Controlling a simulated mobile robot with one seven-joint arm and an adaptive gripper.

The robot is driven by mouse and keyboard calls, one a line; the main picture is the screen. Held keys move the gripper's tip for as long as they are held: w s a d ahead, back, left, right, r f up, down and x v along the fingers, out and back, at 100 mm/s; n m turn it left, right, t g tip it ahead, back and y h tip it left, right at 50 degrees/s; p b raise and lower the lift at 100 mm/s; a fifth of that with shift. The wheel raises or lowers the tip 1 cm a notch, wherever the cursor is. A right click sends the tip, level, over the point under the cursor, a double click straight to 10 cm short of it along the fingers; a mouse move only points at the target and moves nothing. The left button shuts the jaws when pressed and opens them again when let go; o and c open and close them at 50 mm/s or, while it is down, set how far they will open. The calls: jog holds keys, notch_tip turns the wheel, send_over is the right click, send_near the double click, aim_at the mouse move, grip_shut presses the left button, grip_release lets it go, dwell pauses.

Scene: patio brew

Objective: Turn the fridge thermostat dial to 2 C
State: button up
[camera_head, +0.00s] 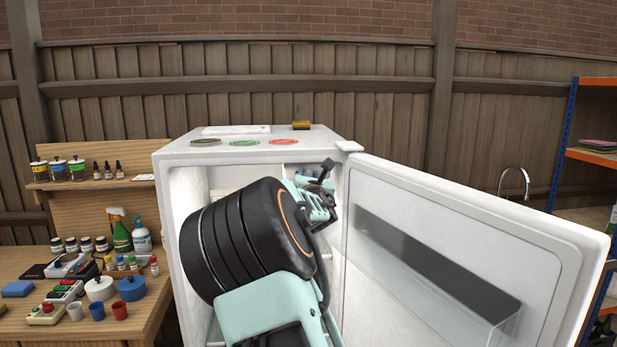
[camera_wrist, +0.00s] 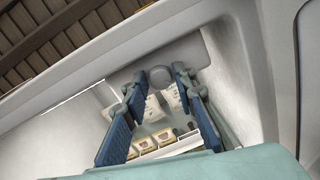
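The white fridge (camera_head: 175,158) stands in the middle of the head view with its door (camera_head: 470,220) swung open to the right. My gripper (camera_head: 325,180) reaches into the upper part of the fridge opening; my arm hides much of the interior. In the wrist view my gripper (camera_wrist: 157,78) has its two blue fingers apart. A round grey knob, which looks like the thermostat dial (camera_wrist: 160,76), shows between the fingertips on the fridge's inner top. I cannot tell whether the fingers touch it. Its scale and setting are not readable.
Pale packets (camera_wrist: 150,109) and several labelled tubs (camera_wrist: 140,147) lie inside the fridge. Coloured discs (camera_head: 243,143) and a yellow object (camera_head: 301,125) lie on its top. A cluttered wooden bench (camera_head: 20,262) stands left; an orange-and-blue rack (camera_head: 590,157) stands right.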

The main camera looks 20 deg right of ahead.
grip_shut()
jog(key=shift+f+m+b, duration=0.15)
jog(key=shift+m+b, duration=0.25)
jog(key=shift+b, duration=0.2)
jog(key=m+b, duration=0.2)
jog(key=b, duration=0.1)
jog(key=shift+d+m, duration=0.1)
jog(key=shift+m, duration=0.2)
jog(key=shift+m+b, duration=1.15)
jog(key=shift+m, duration=0.05)
jog(key=shift+m+g+b, duration=0.3)
jog(key=shift+m+b, duration=0.3)
jog(key=shift+m, duration=0.8)
jog(key=shift+y, duration=0.4)
jog(key=shift+o, duration=2.3)
grip_release()
